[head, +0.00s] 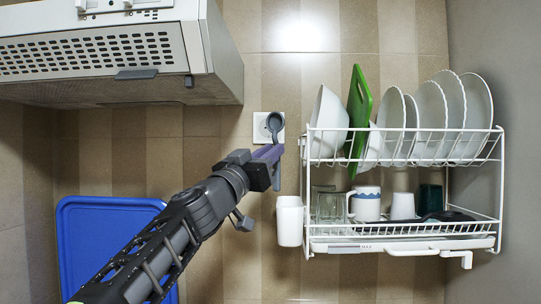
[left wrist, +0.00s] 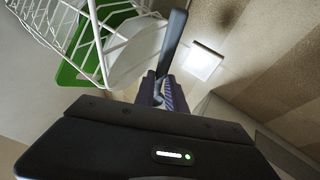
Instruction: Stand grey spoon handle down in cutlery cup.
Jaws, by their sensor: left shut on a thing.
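The grey spoon (head: 275,122) is upright in the head view, its bowl up and part of its handle showing below my fingers. My left gripper (head: 268,153) is shut on it. In the left wrist view the spoon (left wrist: 174,42) is a dark strip crossing the fingertips (left wrist: 164,92). The white cutlery cup (head: 290,222) hangs at the left side of the dish rack. The gripper and spoon are above it and slightly to its left in the picture, apart from it. The inside of the cup is hidden. My right gripper is not in view.
The white wire dish rack (head: 400,162) holds several plates, a green board (head: 359,110), mugs and glasses. A range hood (head: 120,55) hangs at upper left. A blue tray (head: 85,240) stands at lower left. A white wall socket (head: 262,128) is behind the spoon.

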